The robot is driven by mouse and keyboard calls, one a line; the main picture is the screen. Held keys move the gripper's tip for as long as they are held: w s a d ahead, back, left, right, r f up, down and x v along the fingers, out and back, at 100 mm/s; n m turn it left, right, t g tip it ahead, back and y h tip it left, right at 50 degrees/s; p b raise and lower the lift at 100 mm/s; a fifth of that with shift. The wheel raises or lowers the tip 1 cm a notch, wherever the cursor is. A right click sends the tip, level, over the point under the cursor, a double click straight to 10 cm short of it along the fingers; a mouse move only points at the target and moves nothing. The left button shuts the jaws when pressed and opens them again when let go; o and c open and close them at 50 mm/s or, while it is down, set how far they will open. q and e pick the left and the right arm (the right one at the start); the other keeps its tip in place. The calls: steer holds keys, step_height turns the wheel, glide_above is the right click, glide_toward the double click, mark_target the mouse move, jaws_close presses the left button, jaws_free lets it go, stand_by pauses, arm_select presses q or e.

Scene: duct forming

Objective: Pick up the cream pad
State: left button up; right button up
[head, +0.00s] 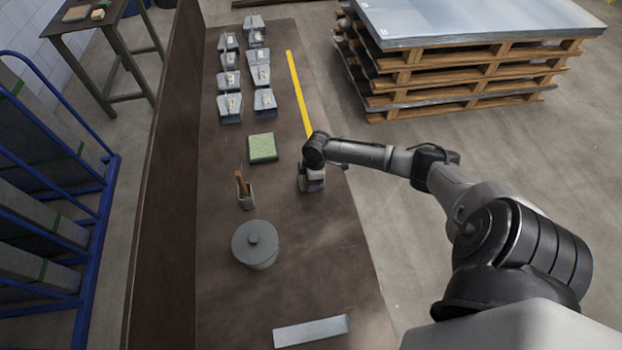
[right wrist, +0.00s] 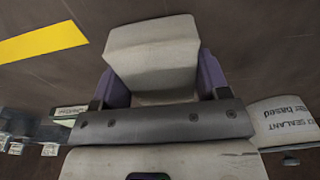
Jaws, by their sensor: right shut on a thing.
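In the right wrist view a pale cream block, the cream pad (right wrist: 150,48), sits between the two purple fingers of my right gripper (right wrist: 158,78). The fingers press on its two sides, so the gripper is shut on it. In the head view my right gripper (head: 312,184) is low over the brown bench, right of the green pad, and hides the cream pad. I cannot tell whether the pad touches the bench. My left gripper is not in view.
On the bench (head: 330,262) are a green pad (head: 262,148), a small holder (head: 247,200) with a brown handle, a grey lidded pot (head: 257,247), a metal strip (head: 311,331) and several grey metal pieces (head: 230,108). A yellow stripe (head: 299,92) runs beyond the gripper.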

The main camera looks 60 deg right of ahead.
step_height(320, 180, up, 4)
steer(key=shift+s+d+r+p, duration=0.1)
steer(key=shift+s+d+p, duration=0.05)
steer(key=shift+p, duration=0.2)
steer(key=s+d+r+p, duration=0.1)
steer(key=s+r+p, duration=0.1)
steer(key=s+r, duration=0.4)
steer(key=shift+s+d+r+p, duration=0.15)
steer(key=shift+s+d+p, duration=0.25)
steer(key=shift+s, duration=2.15)
